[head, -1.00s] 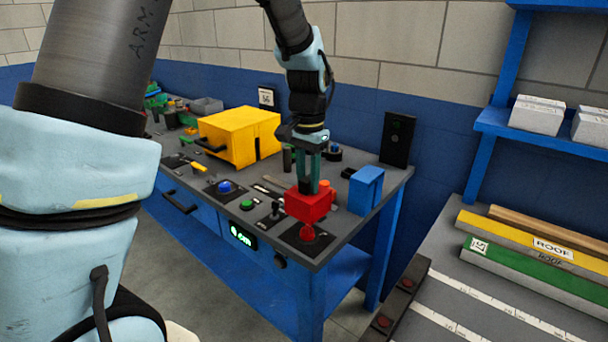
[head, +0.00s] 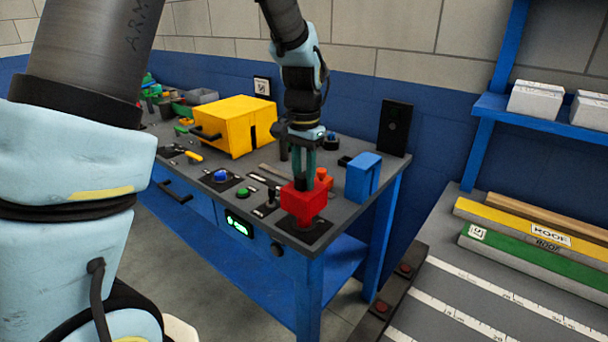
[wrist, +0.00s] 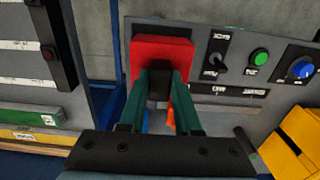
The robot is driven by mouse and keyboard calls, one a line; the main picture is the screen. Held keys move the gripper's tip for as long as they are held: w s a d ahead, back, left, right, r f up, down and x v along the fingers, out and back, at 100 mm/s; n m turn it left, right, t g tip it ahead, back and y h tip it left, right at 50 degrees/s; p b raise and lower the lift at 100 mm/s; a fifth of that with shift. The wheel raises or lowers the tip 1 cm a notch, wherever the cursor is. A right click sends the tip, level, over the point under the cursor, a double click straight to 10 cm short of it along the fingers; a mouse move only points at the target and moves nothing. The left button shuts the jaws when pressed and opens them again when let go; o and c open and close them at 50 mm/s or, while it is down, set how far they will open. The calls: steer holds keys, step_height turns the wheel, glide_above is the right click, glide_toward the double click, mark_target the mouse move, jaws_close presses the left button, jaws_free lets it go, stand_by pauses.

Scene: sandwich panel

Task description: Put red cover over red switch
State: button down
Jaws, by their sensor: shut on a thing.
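The red cover (head: 303,204) is a boxy red block over the black plate (head: 318,238) at the front right corner of the workbench. My gripper (head: 304,180) is shut on the cover's top and points down. In the wrist view the green fingers of my gripper (wrist: 160,82) pinch a dark part on the red cover (wrist: 161,54). The red switch does not show; the cover hides the spot on the plate where it stood. I cannot tell whether the cover's lower edge touches the plate.
A blue cover (head: 363,178) stands right of my gripper. An orange-red piece (head: 323,176) is close behind the red cover. A blue button (head: 221,176), a green button (head: 243,192) and a black toggle (head: 270,197) lie to the left. A yellow box (head: 235,125) stands further back.

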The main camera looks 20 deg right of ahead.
mark_target(304, 194)
steer(key=shift+f, duration=0.1)
stand_by(0.3)
steer(key=shift+f+b, duration=0.55)
steer(key=shift+f, duration=0.2)
steer(key=shift+f, duration=0.3)
steer(key=shift+f+b, duration=0.85)
steer(key=shift+f, duration=0.55)
steer(key=c, duration=0.5)
jaws_free()
